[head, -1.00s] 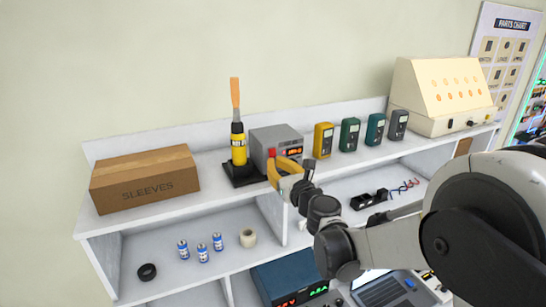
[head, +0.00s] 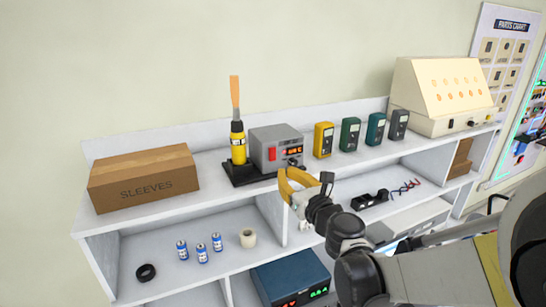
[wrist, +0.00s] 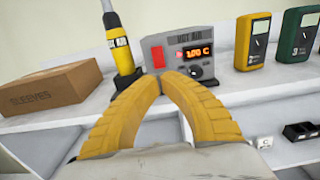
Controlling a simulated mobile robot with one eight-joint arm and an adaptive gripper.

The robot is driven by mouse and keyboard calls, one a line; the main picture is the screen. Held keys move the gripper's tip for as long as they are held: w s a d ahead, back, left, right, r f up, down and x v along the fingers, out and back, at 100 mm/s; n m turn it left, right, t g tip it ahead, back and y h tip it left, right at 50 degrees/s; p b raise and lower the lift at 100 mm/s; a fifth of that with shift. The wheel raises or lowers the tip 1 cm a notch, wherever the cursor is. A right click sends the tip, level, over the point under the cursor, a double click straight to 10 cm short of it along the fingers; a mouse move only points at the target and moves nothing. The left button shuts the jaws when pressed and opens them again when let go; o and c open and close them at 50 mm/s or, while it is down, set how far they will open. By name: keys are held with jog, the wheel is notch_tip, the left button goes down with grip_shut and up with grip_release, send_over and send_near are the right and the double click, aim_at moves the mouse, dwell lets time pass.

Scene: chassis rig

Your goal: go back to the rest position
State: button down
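My gripper (head: 290,180) has yellow fingers and hangs in front of the upper shelf's front edge, below and in front of the grey hot air station (head: 276,150). In the wrist view its two curved fingers (wrist: 169,76) meet at the tips, with nothing held between them. The hot air station (wrist: 184,48), with its red switch and lit display, is straight beyond the tips there. The gripper looks apart from the shelf, though the exact gap is hard to judge.
The upper shelf (head: 222,182) holds a cardboard SLEEVES box (head: 145,178), a yellow-handled hot air tool (head: 238,142), several meters including a yellow one (head: 323,140), and a cream cabinet (head: 440,97). Batteries (head: 201,254) and a blue unit (head: 291,278) sit lower. Above the shelf is clear wall.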

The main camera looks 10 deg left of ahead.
jog(key=shift+s+d, duration=0.15)
jog(key=shift+s, duration=0.1)
jog(key=s+d+f+n+g+h+b, duration=0.2)
jog(key=s+d+f+n+h+b, duration=0.1)
jog(key=s+d+f+n+b, duration=0.6)
jog(key=s+d+f+n+g+h+b, duration=0.3)
jog(key=s+d+f+n+b, duration=0.6)
jog(key=f, duration=0.6)
jog(key=s+d+f+n+g+h+b, duration=0.2)
jog(key=s+d+f+n+h+b, duration=0.2)
jog(key=s+d+f+n+b, duration=0.6)
notch_tip(320, 180, down, 2)
jog(key=d, duration=0.2)
jog(key=shift+s+d+f+n+h, duration=0.15)
jog(key=shift+d+n+h, duration=0.15)
jog(key=shift+h, duration=0.1)
